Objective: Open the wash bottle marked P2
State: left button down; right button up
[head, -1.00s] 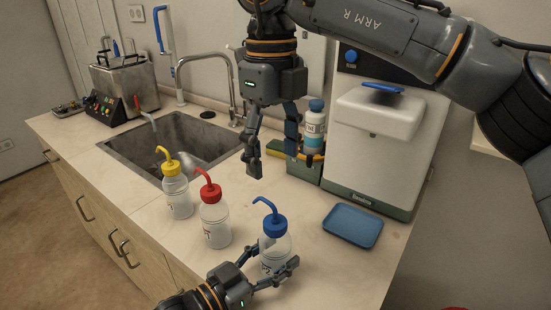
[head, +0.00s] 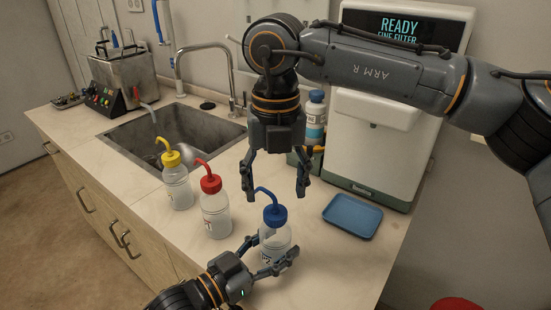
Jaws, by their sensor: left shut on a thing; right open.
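The wash bottle with the blue cap and bent blue spout (head: 274,230) stands upright at the counter's front right. Its label is partly hidden, but a "2" shows. My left gripper (head: 272,258) is shut on the lower body of this bottle. My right gripper (head: 276,192) is open and points down, with its fingers above and behind the blue cap, not touching it as far as I can tell. The spout tip lies near the left finger of my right gripper.
A red-capped wash bottle (head: 214,207) and a yellow-capped one (head: 176,180) stand to the left. Behind are the sink (head: 175,128) and a blue-capped bottle (head: 315,118) by the white machine (head: 378,145). A blue tray (head: 352,216) lies to the right, on bare counter.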

aim_at(276, 209)
jog(key=shift+f, duration=2.5)
